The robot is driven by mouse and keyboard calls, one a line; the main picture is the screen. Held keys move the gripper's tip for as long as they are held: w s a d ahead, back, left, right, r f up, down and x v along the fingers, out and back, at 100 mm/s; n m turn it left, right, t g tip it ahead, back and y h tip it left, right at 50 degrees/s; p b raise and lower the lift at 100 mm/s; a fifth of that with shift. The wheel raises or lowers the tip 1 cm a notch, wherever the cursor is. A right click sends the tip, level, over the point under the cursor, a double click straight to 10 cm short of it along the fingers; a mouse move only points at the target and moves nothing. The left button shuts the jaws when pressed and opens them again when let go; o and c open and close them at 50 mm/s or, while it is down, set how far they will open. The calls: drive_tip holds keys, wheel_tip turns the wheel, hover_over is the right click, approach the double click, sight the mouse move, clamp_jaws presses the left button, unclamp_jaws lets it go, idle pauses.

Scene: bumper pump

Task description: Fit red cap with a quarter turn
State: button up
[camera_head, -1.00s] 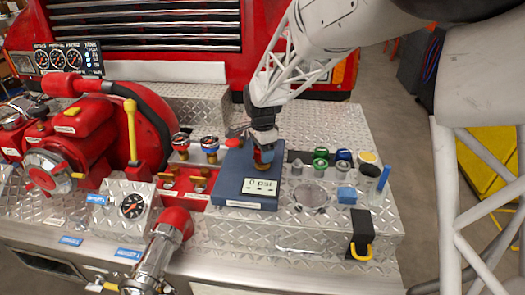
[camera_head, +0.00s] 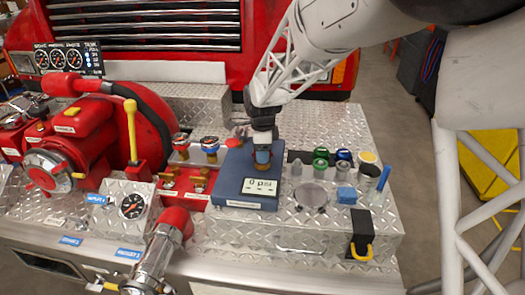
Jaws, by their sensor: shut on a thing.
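My gripper (camera_head: 262,147) points down over the blue block (camera_head: 232,180) with the "0 psi" display (camera_head: 260,187). Its jaws are directly above a brass fitting (camera_head: 262,168) that stands upright on the block. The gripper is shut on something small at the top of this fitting. I take it to be the red cap, but the fingers hide it almost entirely. I cannot tell how far it sits down on the fitting or how it is turned.
Green caps (camera_head: 320,162), a blue cap (camera_head: 344,156) and a yellow-topped piece (camera_head: 367,157) stand to the right. A small red part (camera_head: 237,131) lies close left of the gripper.

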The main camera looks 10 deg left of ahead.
drive_tip(key=shift+r, duration=0.15)
drive_tip(key=m, duration=0.3)
drive_tip(key=shift+m, duration=0.4)
drive_tip(key=shift+w+m, duration=0.1)
drive_tip(key=shift+m, duration=1.8)
drive_tip(key=o, duration=1.3)
drive_tip(key=shift+r, duration=3.35)
